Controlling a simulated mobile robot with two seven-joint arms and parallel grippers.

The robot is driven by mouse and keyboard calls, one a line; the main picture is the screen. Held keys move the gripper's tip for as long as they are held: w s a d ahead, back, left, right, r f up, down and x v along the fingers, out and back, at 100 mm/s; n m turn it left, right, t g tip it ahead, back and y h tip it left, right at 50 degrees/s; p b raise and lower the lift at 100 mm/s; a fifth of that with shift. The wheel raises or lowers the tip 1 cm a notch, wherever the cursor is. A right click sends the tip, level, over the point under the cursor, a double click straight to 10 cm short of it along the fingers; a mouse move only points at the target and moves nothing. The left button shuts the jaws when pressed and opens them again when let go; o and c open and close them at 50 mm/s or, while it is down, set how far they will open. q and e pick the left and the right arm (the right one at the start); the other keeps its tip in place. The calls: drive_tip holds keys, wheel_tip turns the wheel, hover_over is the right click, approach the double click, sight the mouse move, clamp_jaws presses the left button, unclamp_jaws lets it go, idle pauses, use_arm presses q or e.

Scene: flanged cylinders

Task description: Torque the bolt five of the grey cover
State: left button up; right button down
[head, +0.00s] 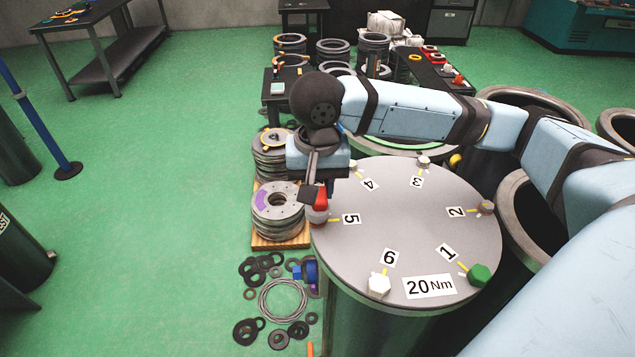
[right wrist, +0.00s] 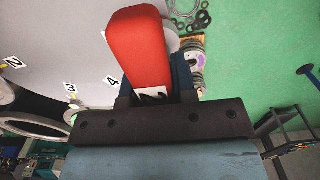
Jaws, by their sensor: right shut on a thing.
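The round grey cover (head: 410,245) lies on a large dark cylinder, with bolts near numbered labels 1 to 6 and a 20 Nm plate. My right gripper (head: 317,187) is over the cover's left edge, shut on a red tool (head: 321,200). The tool points down at bolt five (head: 317,217), beside label 5 (head: 351,219); I cannot tell whether they are touching. In the right wrist view the red tool (right wrist: 139,48) extends from the jaws and hides the bolt. Bolt one (head: 479,275) is green, bolt six (head: 378,285) white. My left gripper is not in view.
Stacked flanges (head: 278,213) stand on a wooden pallet just left of the cover. Loose rings (head: 283,300) lie on the green floor. Open cylinders (head: 525,205) stand to the right. A blue post (head: 40,118) stands at the left, with free floor between.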

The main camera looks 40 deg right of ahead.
drive_tip(key=shift+f, duration=0.15)
drive_tip(key=shift+f, duration=0.25)
drive_tip(key=shift+f, duration=0.3)
drive_tip(key=shift+f, duration=0.2)
drive_tip(key=shift+f+m, duration=0.15)
drive_tip(key=shift+m, duration=0.75)
drive_tip(key=m, duration=0.6)
